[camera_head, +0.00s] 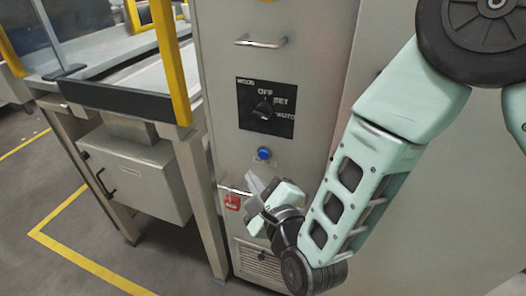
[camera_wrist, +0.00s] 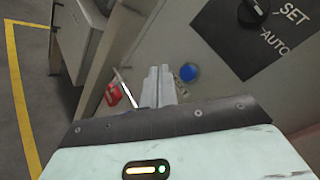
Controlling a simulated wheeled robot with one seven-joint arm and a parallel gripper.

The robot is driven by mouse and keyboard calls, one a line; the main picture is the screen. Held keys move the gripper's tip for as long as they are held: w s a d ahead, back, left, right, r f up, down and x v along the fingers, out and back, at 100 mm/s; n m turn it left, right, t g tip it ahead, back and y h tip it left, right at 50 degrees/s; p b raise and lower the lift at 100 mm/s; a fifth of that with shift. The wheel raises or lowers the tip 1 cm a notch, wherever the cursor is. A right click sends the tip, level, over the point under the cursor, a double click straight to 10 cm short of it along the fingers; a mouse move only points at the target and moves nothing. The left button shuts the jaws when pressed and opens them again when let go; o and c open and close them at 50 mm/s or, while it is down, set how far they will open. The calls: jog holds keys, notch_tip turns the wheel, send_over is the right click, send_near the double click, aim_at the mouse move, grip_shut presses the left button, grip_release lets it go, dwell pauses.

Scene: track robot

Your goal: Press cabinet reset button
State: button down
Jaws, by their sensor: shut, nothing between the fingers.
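The blue reset button (camera_head: 264,153) sits on the grey cabinet front (camera_head: 222,60), below the black mode dial plate (camera_head: 266,106). It also shows in the wrist view (camera_wrist: 188,71), just right of the fingertips. My gripper (camera_head: 252,180) is in front of the cabinet, a little below the button in the head view. In the wrist view its two fingers (camera_wrist: 159,74) are together and empty. The fingertips look apart from the button, but the exact gap cannot be told. The dial knob (camera_head: 263,110) is on the plate, marked OFF, SET and AUTO.
A red padlock-like tag (camera_head: 233,202) hangs by a handle left of my gripper. An upper drawer handle (camera_head: 260,42) sticks out. A yellow-posted frame (camera_head: 172,62) with a grey box (camera_head: 138,172) stands to the left. Floor with yellow lines is open at lower left.

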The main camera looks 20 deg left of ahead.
aim_at(258, 155)
jog(key=shift+w+d+b, duration=0.15)
jog(key=shift+w+b, duration=0.15)
jog(key=shift+w, duration=1.7)
jog(key=shift+w, duration=0.15)
dwell(0.4)
jog(key=shift+w, duration=0.25)
jog(key=shift+w+b, duration=0.45)
jog(key=shift+w, duration=0.05)
dwell(0.7)
jog(key=shift+s, duration=0.9)
jog(key=shift+b, duration=0.3)
jog(key=shift+s+a+b, duration=0.2)
jog(key=shift+s+b, duration=0.4)
jog(key=shift+s, duration=1.95)
